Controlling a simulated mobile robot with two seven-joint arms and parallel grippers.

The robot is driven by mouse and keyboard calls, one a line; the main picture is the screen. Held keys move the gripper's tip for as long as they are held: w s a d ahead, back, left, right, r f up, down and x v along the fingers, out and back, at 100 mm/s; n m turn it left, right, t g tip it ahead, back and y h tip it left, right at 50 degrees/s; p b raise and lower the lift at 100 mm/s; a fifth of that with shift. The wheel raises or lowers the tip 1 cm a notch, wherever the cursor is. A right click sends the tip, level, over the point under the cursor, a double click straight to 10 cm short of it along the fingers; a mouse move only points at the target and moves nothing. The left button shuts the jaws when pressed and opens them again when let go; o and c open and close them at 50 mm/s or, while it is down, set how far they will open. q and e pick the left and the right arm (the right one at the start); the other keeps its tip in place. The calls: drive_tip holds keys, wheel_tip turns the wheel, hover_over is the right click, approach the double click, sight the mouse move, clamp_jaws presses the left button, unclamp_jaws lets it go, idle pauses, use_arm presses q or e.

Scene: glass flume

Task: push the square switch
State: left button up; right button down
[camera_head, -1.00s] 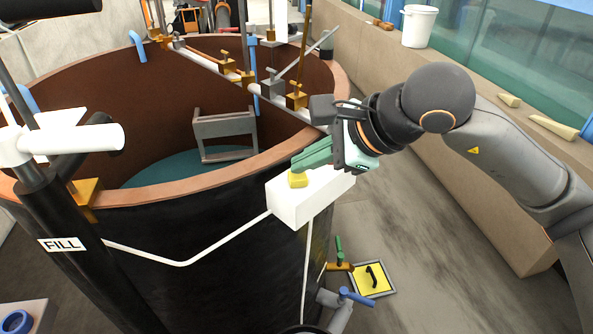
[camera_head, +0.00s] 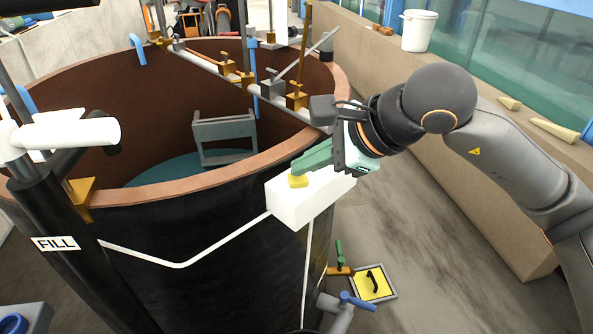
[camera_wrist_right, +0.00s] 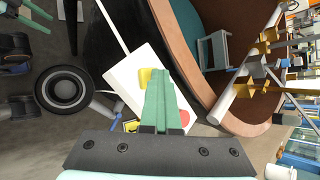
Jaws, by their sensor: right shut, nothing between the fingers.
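The yellow square switch (camera_head: 298,182) sits on the near left end of a white box (camera_head: 300,207) at the tank's rim. My right gripper (camera_head: 297,166) is shut and empty, its green fingertips at the switch's upper part, partly covering it. In the right wrist view the shut fingers (camera_wrist_right: 157,74) end right beside the yellow switch (camera_wrist_right: 145,77); I cannot tell if they touch or press it. A round red button (camera_wrist_right: 185,117) shows on the same white box, partly behind the fingers. My left gripper (camera_wrist_right: 34,14) shows at the wrist view's upper left corner, its green fingers apart.
The large round tank (camera_head: 200,260) with its tan rim fills the left. A white pipe (camera_head: 180,264) runs from the box along its side. A FILL post (camera_head: 57,243) stands at left. Valves and a yellow floor panel (camera_head: 372,284) lie below right. A bucket (camera_head: 418,27) stands on the ledge.

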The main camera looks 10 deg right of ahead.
sight(306, 179)
drive_tip(key=shift+r, duration=0.3)
drive_tip(key=shift+r+p, duration=1.8)
drive_tip(key=shift+r, duration=1.2)
drive_tip(key=shift+f, duration=0.1)
drive_tip(key=shift+d, duration=0.1)
